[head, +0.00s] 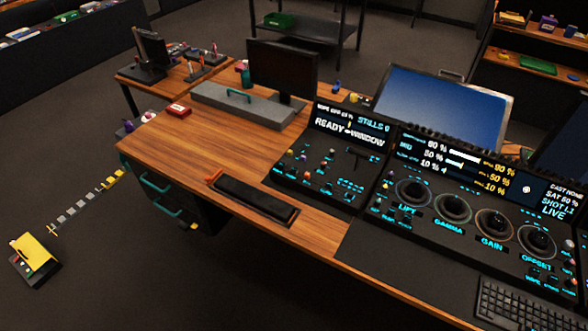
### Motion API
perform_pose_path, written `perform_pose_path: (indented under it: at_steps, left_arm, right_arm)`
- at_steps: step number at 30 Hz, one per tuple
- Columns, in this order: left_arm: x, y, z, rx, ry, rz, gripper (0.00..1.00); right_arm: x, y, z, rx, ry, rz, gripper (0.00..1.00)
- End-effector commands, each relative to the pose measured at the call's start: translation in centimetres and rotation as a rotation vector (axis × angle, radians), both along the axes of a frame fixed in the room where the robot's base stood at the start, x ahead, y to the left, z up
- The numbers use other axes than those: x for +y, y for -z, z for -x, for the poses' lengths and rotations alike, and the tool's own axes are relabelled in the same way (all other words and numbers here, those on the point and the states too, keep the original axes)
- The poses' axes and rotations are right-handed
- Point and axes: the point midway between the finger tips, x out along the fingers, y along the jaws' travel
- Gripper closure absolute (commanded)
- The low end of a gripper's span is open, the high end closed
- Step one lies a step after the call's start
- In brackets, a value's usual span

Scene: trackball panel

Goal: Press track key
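The trackball panel (462,242) stands on the right part of the wooden desk. It has large round dials labelled LIFT, GAMMA, GAIN and OFFSET, with small glowing keys around them. A smaller control panel (320,172) sits to its left, with coloured knobs and lit keys; its screen (350,127) shows STILLS and READY WINDOW. The key labels are too small to read, so I cannot tell which one is the track key. Neither of my grippers shows in the head view.
A black wrist rest (253,198) lies at the desk's front edge. A keyboard (525,312) is at lower right. A dark monitor (282,70), grey case (243,104) and blue screen (440,107) stand behind. The wooden desk (190,148) is mostly clear on the left.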

Motion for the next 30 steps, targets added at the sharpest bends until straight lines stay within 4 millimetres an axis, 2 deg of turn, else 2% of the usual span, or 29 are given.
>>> perform_pose_path:
  at_steps: [2,6,16,30]
  left_arm:
    - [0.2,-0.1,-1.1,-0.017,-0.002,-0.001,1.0]
    - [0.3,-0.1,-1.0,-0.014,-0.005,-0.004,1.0]
    - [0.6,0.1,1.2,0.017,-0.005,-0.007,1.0]
    - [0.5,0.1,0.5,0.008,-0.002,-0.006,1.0]
  right_arm:
    - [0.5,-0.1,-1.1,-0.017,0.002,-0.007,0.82]
    - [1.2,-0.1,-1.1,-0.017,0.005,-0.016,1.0]
    - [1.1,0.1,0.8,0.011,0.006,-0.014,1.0]
    - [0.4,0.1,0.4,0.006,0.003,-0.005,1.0]
